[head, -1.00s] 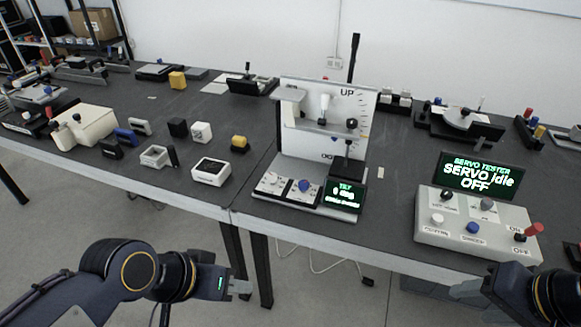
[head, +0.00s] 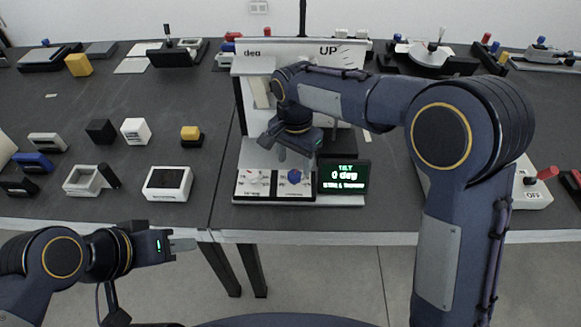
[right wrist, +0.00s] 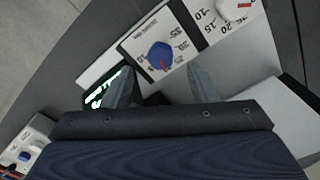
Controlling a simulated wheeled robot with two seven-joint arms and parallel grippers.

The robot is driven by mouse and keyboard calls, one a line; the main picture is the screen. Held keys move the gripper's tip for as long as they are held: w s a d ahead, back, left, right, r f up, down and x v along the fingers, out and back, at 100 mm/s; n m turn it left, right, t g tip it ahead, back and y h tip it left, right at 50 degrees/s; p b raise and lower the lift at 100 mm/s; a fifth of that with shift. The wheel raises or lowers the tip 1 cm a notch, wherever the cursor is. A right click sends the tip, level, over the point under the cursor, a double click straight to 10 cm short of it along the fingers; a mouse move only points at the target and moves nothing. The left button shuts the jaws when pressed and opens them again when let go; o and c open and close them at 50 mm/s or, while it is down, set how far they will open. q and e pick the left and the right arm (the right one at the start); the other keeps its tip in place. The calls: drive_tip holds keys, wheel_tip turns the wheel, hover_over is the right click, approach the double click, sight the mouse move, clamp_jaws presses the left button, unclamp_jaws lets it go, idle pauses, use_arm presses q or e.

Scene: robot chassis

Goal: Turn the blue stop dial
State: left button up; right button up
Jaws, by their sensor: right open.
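The blue stop dial (head: 294,176) sits on the low front panel of the white tilt rig (head: 255,157), beside a white knob. In the right wrist view the blue dial (right wrist: 160,56) shows a red pointer mark and a printed number scale around it. My right gripper (head: 295,155) is open and empty just above and behind the dial; in the right wrist view its fingertips (right wrist: 160,78) are spread, with the dial beyond the gap between them. I cannot see contact. My left gripper (head: 185,244) hangs in front of the table edge, away from the rig; its jaw opening is unclear.
The tilt display (head: 344,177) reading 0 deg stands right of the dial. The rig's upright board is close behind my right gripper. A white box (head: 168,183) and small blocks lie to the left. The servo tester (head: 535,190) is partly hidden behind my right arm.

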sight(294, 174)
drive_tip(key=shift+f, duration=2.35)
drive_tip(key=shift+c, duration=0.4)
drive_tip(key=c, duration=0.9)
